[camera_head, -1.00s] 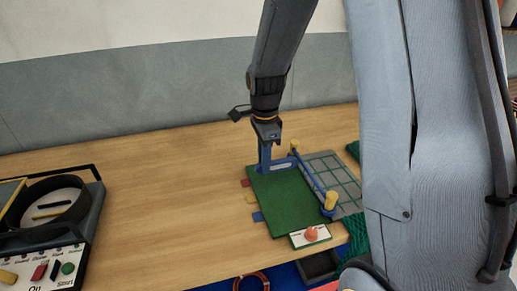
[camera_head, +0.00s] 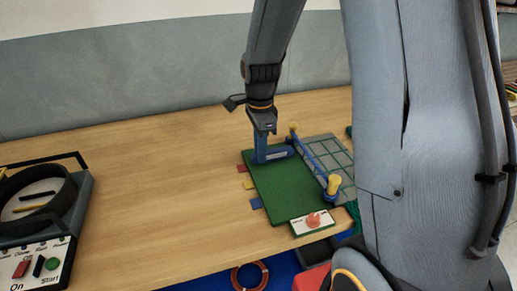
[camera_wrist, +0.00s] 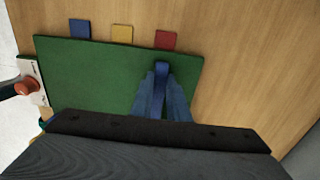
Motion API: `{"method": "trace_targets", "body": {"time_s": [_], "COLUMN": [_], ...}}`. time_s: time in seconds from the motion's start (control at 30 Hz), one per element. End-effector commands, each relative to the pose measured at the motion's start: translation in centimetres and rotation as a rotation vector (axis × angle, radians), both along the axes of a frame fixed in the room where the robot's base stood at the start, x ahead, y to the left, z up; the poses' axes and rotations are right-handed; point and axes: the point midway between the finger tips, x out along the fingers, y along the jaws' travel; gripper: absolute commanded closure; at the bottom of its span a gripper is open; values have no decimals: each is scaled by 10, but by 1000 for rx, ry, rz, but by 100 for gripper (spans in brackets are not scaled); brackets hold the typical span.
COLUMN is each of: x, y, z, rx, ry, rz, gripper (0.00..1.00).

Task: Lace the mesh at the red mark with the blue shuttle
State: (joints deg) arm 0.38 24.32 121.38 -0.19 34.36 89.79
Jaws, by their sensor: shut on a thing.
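My gripper (camera_head: 260,157) points down at the back left corner of the green board (camera_head: 275,195). Its blue fingers are closed together, also seen in the wrist view (camera_wrist: 162,75). The mesh (camera_head: 330,158), a grey panel with green lines, lies right of the board behind a blue rod. The red mark (camera_head: 242,167) is a tab at the board's left edge, also in the wrist view (camera_wrist: 165,40).
Yellow (camera_head: 249,184) and blue (camera_head: 256,203) tabs line the same edge. Yellow posts (camera_head: 333,186) stand at the rod's ends. A red button (camera_head: 314,219) sits at the front. A control box (camera_head: 40,235) is far left. The wooden table between is clear.

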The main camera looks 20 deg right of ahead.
Motion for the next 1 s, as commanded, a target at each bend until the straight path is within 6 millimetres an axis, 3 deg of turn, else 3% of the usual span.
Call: {"method": "trace_targets", "body": {"time_s": [1.0], "x": [0], "y": [-75], "z": [2], "rx": [0], "ry": [0], "rz": [-3], "gripper": [100]}}
